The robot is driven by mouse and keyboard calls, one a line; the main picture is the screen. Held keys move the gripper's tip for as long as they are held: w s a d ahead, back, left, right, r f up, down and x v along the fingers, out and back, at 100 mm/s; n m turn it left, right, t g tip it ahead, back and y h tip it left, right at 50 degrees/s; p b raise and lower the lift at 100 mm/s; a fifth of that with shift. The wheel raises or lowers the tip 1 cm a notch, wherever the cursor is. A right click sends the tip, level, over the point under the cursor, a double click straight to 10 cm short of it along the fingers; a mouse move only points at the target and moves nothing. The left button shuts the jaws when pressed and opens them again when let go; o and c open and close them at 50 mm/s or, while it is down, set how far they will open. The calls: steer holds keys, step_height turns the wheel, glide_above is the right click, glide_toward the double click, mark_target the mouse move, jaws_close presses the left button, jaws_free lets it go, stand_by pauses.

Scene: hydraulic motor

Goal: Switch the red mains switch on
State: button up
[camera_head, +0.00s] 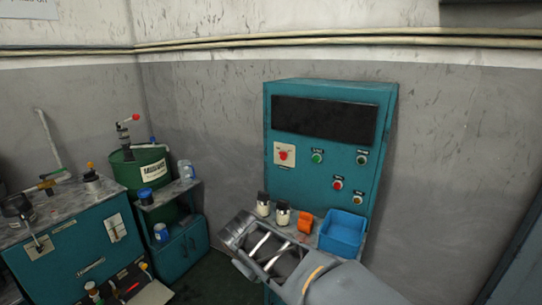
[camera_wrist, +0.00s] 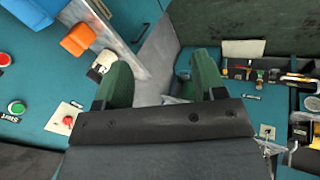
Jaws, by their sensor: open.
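The red mains switch (camera_head: 284,155) is a red knob on a pale square plate, at the left of the teal control cabinet (camera_head: 268,110) in the head view. In the wrist view the red knob (camera_wrist: 68,121) on its plate shows at the lower left, to the left of my gripper. Whether it is on or off cannot be told. My gripper (camera_wrist: 162,78) shows in the wrist view with its two green fingers wide apart and nothing between them. It is apart from the switch. In the head view my arm is in front of the cabinet's lower part.
Green and red buttons (camera_head: 317,156) are right of the switch, below a dark panel (camera_head: 325,119). A shelf below holds jars (camera_head: 282,215), an orange part (camera_head: 305,222) and a blue bin (camera_head: 342,232). A green drum (camera_head: 140,168) and a teal workbench (camera_head: 75,258) stand at left.

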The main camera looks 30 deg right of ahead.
steer(key=w+d+r+n+h+p, duration=0.1)
steer(key=w+d+r+n+h, duration=0.5)
steer(key=w+d, duration=0.35)
steer(key=n+t+h+p, duration=0.1)
steer(key=n+t+h, duration=0.4)
glide_toward(281, 158)
steer(key=shift+n, duration=0.3)
steer(key=p+x, duration=0.2)
steer(key=x, duration=0.2)
steer(key=p+x, duration=0.2)
steer(key=x, duration=0.1)
steer(key=shift+w+d+r, duration=0.15)
steer(key=shift+w+d, duration=0.1)
steer(key=shift+d, duration=0.1)
steer(key=shift+w+d, duration=0.35)
steer(key=shift+d, duration=0.25)
steer(key=shift+c, duration=0.3)
steer(key=c, duration=0.9)
steer(key=shift+o, duration=0.2)
